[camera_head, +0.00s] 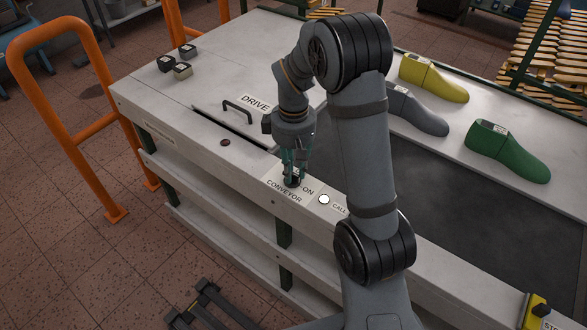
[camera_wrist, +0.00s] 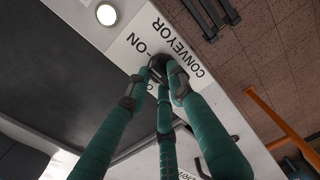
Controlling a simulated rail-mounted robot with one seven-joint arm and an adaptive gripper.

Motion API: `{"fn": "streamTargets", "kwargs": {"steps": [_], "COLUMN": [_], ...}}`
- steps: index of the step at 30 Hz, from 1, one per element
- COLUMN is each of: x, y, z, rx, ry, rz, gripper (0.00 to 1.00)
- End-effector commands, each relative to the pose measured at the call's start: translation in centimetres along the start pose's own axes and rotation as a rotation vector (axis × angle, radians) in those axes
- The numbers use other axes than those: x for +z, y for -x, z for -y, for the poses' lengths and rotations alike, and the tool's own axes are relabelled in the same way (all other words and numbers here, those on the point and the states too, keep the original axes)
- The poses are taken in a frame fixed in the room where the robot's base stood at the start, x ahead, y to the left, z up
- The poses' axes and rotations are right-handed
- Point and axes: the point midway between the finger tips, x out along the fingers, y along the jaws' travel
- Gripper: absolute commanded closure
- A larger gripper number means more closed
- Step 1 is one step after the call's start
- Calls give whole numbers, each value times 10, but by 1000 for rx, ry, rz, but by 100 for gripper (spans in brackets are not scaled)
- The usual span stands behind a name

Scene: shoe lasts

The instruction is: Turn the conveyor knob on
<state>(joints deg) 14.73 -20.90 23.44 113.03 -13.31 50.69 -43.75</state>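The black conveyor knob (camera_wrist: 157,65) sits on a white label plate (camera_head: 273,181) on the bench's front ledge. "CONVEYOR" and "ON" are readable; another marking is partly hidden by the fingers. My gripper (camera_head: 293,170) points down over the plate, its green fingers around the knob. In the wrist view my gripper (camera_wrist: 160,82) has its dark fingertips closed in around the knob's sides and seemingly touching it. The fingers hide much of the knob, so I cannot tell which way it points.
A white round button (camera_head: 324,200) marked "CALL" is just right of the knob. Left are a dark red button (camera_head: 225,142) and the "DRIVE" cover's handle (camera_head: 238,111). Yellow (camera_head: 433,78), grey (camera_head: 414,110) and green (camera_head: 507,150) shoe lasts lie beyond my arm.

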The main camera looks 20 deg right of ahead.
Motion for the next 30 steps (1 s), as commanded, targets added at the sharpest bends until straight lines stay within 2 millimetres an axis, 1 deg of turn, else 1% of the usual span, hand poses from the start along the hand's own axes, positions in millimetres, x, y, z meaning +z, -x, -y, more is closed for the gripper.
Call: {"fn": "streamTargets", "kwargs": {"steps": [1, 7, 14, 17, 20, 22, 30], "x": [0, 0, 0, 0, -1, -1, -1], "y": [0, 0, 0, 3, 15, 27, 85], "z": [0, 0, 0, 0, -1, -1, -1], "rx": [0, 0, 0, 1, 4, 3, 4], "ry": [0, 1, 2, 2, 2, 2, 3], "rz": [0, 0, 0, -1, -4, -5, -5], "gripper": [74, 62, 62, 62, 62, 62, 62]}}
